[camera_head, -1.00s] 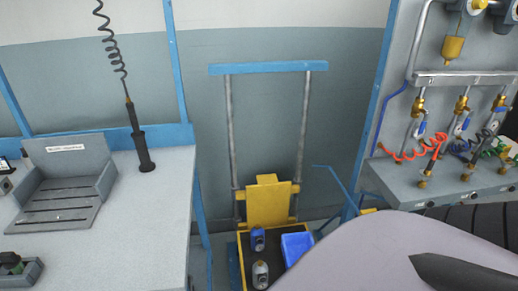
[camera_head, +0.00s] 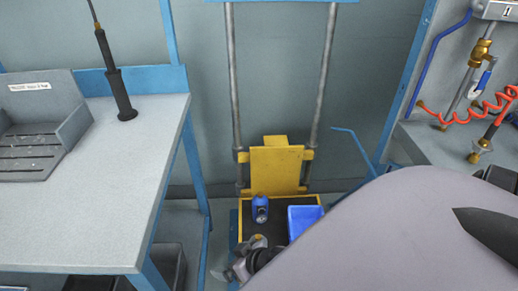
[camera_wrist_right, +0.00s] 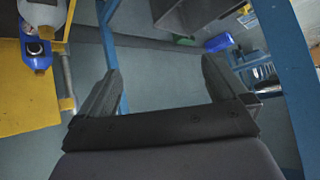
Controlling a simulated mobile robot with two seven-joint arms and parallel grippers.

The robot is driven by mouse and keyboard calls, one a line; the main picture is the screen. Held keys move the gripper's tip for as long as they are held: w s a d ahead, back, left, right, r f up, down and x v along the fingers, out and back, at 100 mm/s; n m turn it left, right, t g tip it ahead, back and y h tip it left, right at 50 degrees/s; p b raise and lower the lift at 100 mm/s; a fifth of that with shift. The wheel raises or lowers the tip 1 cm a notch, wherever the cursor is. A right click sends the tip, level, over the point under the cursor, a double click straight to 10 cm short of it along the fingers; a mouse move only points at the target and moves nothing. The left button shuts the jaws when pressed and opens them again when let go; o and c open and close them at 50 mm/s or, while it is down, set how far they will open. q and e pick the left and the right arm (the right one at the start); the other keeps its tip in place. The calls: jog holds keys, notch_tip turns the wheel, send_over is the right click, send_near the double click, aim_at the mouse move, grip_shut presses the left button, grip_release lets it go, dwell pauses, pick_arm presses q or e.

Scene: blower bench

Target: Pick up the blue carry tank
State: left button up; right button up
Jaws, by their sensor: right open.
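The blue carry tank (camera_head: 260,209) stands on the deck of a yellow trolley (camera_head: 277,172) in the head view. In the right wrist view a blue tank with a dark fitting (camera_wrist_right: 36,48) shows at the upper left, outside the jaws. A pale grey tank (camera_head: 259,241) is nearer the front of the deck, partly hidden by my right gripper. My right gripper (camera_head: 232,272) is at the trolley's front left, nearer the camera than the blue tank. Its fingers (camera_wrist_right: 160,85) are apart, with only floor between them. My left gripper is out of view.
A blue bin (camera_head: 303,219) sits on the deck right of the blue tank. The trolley's upright posts (camera_head: 235,90) rise behind. A grey bench (camera_head: 110,200) stands at left, a gas panel at right. My grey arm covers the lower right.

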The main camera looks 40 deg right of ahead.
jog(key=w+d+f+m+h+b, duration=0.1)
jog(key=w+d+f+h+b, duration=0.1)
jog(key=w+d+f+b, duration=0.5)
jog(key=m+h+b, duration=0.4)
jog(key=m+b, duration=0.1)
jog(key=b, duration=0.5)
send_near(261, 202)
jog(key=shift+g, duration=0.3)
jog(key=x, duration=0.6)
jog(key=shift+w, duration=0.3)
jog(key=shift+b+x, duration=0.55)
jog(key=shift+x, duration=0.3)
jog(key=shift+w+d+f+b, duration=0.3)
jog(key=shift+w+f+b, duration=0.1)
jog(key=shift+b, duration=0.15)
jog(key=shift+b+x, duration=0.95)
jog(key=shift+b, duration=0.05)
jog(key=shift+w+d+f+b, duration=0.3)
jog(key=shift+w+f+b, duration=0.15)
jog(key=shift+b, duration=0.25)
jog(key=shift+w+d+f, duration=0.15)
jog(key=shift+w, duration=0.1)
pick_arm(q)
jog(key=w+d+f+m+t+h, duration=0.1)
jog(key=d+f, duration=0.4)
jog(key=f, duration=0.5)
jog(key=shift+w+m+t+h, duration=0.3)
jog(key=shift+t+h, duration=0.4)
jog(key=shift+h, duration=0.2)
